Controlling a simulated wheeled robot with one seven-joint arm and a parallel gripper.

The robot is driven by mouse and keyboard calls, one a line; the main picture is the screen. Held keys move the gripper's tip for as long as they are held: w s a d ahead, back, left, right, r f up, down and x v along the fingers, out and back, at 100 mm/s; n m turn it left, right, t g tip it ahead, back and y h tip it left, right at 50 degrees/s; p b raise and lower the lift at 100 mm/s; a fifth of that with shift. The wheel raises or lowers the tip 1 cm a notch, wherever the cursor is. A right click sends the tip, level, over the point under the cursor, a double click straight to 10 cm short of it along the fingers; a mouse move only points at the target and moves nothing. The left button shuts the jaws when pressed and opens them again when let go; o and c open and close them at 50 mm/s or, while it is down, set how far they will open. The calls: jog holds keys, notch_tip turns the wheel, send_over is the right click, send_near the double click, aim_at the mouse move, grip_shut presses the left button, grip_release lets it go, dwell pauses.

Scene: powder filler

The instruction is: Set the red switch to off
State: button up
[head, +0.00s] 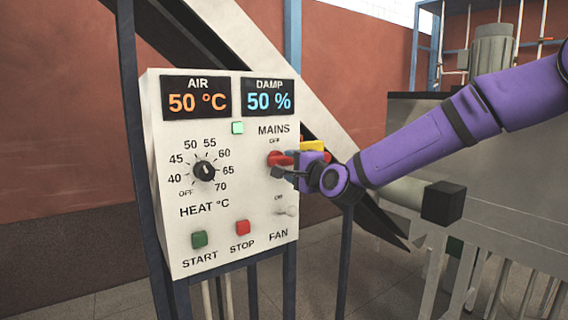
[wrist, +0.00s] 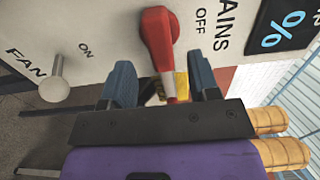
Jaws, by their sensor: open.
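The red switch (head: 275,158) is a lever on the right part of the white control panel, under the MAINS label, with OFF printed above it. In the wrist view the red lever (wrist: 160,42) sticks out from the panel between my two blue fingers, beside the OFF print. My gripper (head: 287,164) is at the switch, seen from the side; it also shows in the wrist view (wrist: 160,75). It is open, one finger on each side of the lever, with a visible gap on the left. Contact on the right is unclear. The fingers partly hide the lever in the head view.
A pale FAN knob (head: 287,211) sits below the switch, and the heat dial (head: 204,170) is to its left. START (head: 199,240) and STOP (head: 242,227) buttons are lower. A yellow part (head: 313,146) lies behind my gripper. A grey tank (head: 500,180) stands right.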

aim_at(283, 162)
jog(key=shift+x, duration=2.35)
jog(key=c, duration=0.9)
jog(key=shift+a, duration=0.1)
